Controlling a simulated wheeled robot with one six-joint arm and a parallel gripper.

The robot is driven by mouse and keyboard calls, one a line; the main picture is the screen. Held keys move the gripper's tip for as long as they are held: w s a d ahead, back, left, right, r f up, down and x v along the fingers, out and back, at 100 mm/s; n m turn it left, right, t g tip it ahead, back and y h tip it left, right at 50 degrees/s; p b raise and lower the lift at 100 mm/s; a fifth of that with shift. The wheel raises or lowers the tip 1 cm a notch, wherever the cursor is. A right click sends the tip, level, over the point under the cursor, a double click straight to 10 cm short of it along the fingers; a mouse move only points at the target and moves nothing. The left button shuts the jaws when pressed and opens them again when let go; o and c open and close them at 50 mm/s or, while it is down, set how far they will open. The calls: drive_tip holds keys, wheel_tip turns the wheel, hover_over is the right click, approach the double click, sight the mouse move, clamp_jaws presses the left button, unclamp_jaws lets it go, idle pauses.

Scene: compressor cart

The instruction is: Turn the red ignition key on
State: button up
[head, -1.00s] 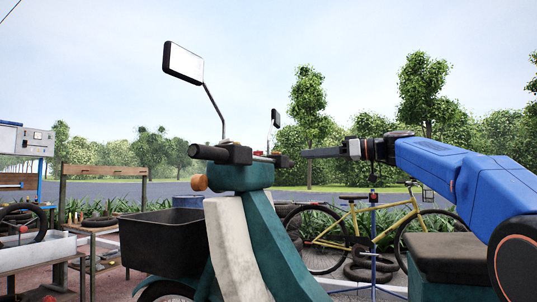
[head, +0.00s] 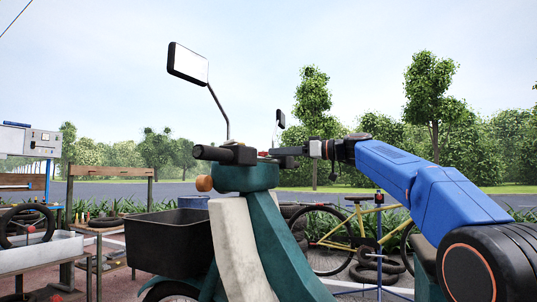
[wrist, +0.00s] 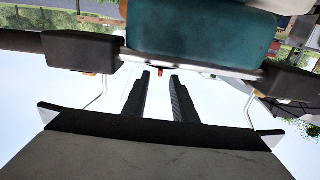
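The teal scooter (head: 250,178) stands in the middle of the head view, with its handlebar and teal head cover. In the wrist view, which looks upside down, the teal cover (wrist: 200,35) is at the top. In the head view my gripper (head: 285,152) reaches the handlebar from the right. Contact cannot be told.
The mirror (head: 188,63) rises on a thin stalk above the handlebar. A black grip (head: 222,154) and a dark basket (head: 170,240) are at left. A yellow bicycle (head: 350,235) stands behind my arm. Workbenches stand at far left.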

drive_tip(key=shift+x, duration=2.25)
clamp_jaws()
